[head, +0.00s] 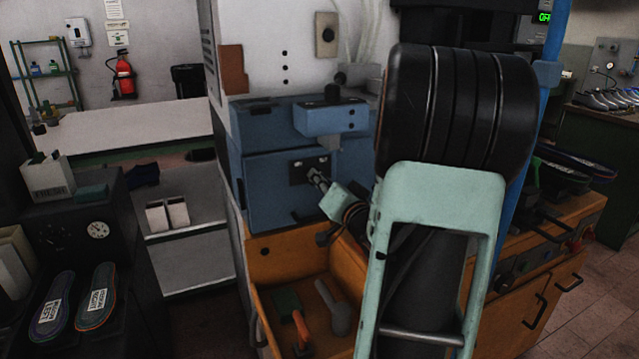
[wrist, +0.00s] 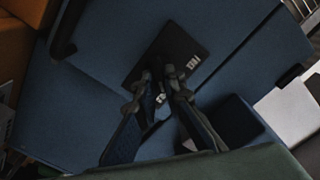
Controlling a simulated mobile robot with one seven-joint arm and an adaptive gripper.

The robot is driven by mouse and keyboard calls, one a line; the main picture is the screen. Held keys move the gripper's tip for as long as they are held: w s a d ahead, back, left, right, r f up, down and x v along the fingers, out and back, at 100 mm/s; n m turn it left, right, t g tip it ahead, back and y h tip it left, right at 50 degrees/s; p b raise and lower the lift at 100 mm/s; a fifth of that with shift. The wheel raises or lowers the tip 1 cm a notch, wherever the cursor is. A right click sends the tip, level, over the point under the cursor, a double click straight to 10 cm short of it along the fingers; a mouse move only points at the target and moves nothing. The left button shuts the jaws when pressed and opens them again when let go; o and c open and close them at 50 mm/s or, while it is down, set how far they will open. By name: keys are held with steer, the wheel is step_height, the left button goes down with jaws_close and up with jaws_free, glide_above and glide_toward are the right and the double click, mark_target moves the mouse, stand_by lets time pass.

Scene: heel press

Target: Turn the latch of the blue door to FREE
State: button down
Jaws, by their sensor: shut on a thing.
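The blue door (head: 262,195) is on the front of the machine, shown shut. A small dark latch plate (head: 297,171) is on it; in the wrist view the plate (wrist: 150,64) appears tilted, with small white lettering at one end that I cannot read. My gripper (head: 317,176) reaches to the plate from the lower right. In the wrist view my gripper (wrist: 160,84) has its fingertips close together over the plate, shut on the latch. The fingers hide most of the latch, so I cannot tell which way it points.
A blue block (head: 331,119) juts out above the door. An orange open bin (head: 262,275) below holds tools, including an orange-handled one (head: 301,328). A dark bench with two insoles (head: 95,297) is at the left. My own arm covers much of the machine's right side.

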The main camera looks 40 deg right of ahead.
steer(key=shift+a+n+b, duration=0.2)
steer(key=shift+n+b, duration=3.4)
steer(key=shift+n, duration=0.45)
steer(key=shift+a+n+b, duration=0.15)
steer(key=shift+n+b, duration=3.4)
steer(key=shift+n, duration=0.5)
steer(key=c, duration=2)
jaws_free()
steer(key=shift+w, duration=0.1)
